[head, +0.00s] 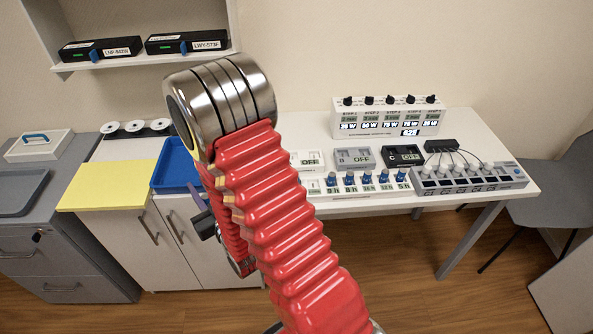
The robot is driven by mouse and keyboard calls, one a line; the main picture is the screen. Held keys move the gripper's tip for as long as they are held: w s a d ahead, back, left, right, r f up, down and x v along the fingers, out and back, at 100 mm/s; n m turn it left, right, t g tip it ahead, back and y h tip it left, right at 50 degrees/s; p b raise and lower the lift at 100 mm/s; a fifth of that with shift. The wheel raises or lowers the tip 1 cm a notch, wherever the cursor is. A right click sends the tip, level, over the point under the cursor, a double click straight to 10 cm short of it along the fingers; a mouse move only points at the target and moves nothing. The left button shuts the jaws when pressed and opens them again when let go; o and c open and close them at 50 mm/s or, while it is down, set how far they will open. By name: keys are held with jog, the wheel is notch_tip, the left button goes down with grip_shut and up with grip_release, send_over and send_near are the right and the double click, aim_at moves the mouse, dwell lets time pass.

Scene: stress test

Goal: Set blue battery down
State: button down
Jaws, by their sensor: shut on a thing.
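My gripper (206,224) shows only in part, as a dark piece left of my red sleeved arm, in front of the cabinet. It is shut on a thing. A small bluish-purple piece (196,195) shows just above it, which looks like the blue battery; most of it is hidden, and its exact hold cannot be seen. A blue tray (172,167) lies behind it, partly covered by my arm. Several small blue cells (349,179) stand upright in a white rack on the table to the right.
A yellow board (108,185) lies left of the blue tray. A white meter box (388,117), a grey module (354,158), a black module (403,155) and a grey socket strip (470,180) crowd the white table. A shelf (150,60) hangs at upper left.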

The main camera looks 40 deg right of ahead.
jog(key=s+d+r+m+h, duration=0.1)
jog(key=s+d+r, duration=0.15)
jog(key=d, duration=0.85)
jog(key=s+d+r+m+h, duration=0.15)
jog(key=s+d, duration=0.25)
jog(key=d, duration=0.8)
jog(key=s+d+r+h, duration=0.2)
jog(key=s+d, duration=0.1)
jog(key=d, duration=0.8)
jog(key=a+n+y, duration=0.1)
jog(key=a+y, duration=0.1)
jog(key=y, duration=0.1)
jog(key=w+a+f+n+y, duration=0.1)
jog(key=y, duration=0.1)
jog(key=shift+a+f+n, duration=0.1)
jog(key=shift+a+n, duration=0.25)
jog(key=shift+f+h, duration=0.15)
jog(key=shift+h, duration=0.1)
jog(key=shift+f, duration=2.8)
jog(key=shift+f, duration=0.1)
jog(key=shift+f, duration=1.75)
jog(key=shift+f, duration=0.2)
